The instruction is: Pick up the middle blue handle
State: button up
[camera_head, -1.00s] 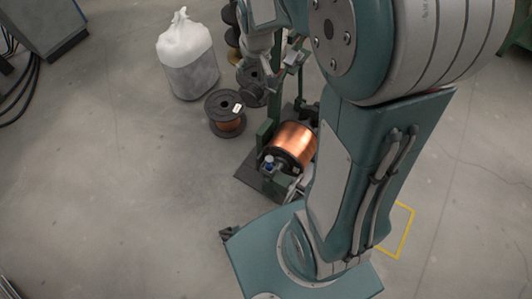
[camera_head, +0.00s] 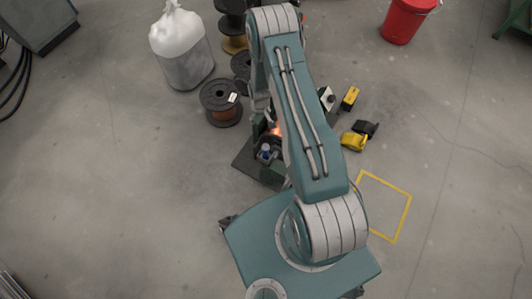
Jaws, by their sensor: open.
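A small blue handle (camera_head: 265,149) shows at the near end of the dark green spool stand (camera_head: 271,175), just left of my arm. It is small in the picture, and its lower part is hard to make out. No other blue handle shows. The copper spool (camera_head: 277,130) on the stand is mostly hidden behind my arm; only a sliver of copper shows. My arm folds over the stand, with part of my forearm left of the upper link. My gripper is hidden behind the arm, so its distance from the handle cannot be seen.
A dark spool with copper wire (camera_head: 221,103) stands left of the stand, near a white-topped bag (camera_head: 181,45). Stacked spools (camera_head: 234,28) stand behind. Yellow-and-black items (camera_head: 354,141) lie right of my arm. A red bucket (camera_head: 405,19) is at the top right.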

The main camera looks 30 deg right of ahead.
send_over(266, 150)
jog(key=shift+g, duration=0.3)
jog(key=f, duration=1.1)
jog(key=shift+w+d, duration=0.1)
jog(key=shift+w, duration=0.3)
jog(key=f, duration=1)
jog(key=shift+s+f, duration=0.2)
jog(key=shift+f, duration=0.1)
grip_shut()
